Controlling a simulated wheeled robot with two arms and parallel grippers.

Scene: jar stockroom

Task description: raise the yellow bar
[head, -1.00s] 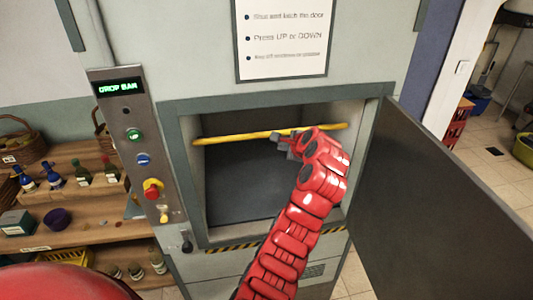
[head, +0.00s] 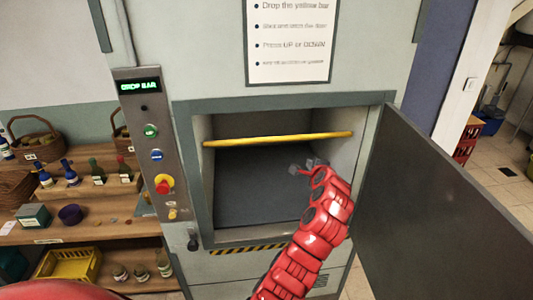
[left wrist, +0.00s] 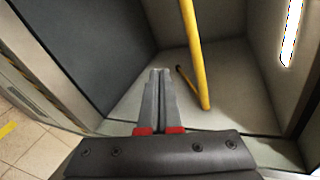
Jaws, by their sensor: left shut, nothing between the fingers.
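The yellow bar (head: 280,140) runs across the upper part of the open chamber of a grey lift cabinet, close to level. In the left wrist view the bar (left wrist: 195,55) passes just right of the fingertips, apart from them in the picture. My left gripper (head: 308,167) is inside the opening, below the bar near its right end. Its fingers (left wrist: 160,73) are shut and empty. My right gripper is in neither view.
The cabinet's dark door (head: 440,210) stands open at the right. A control panel (head: 148,150), its display reading "DROP BAR", is left of the opening. A notice (head: 290,40) hangs above. Shelves (head: 90,205) with bottles and baskets stand at the left.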

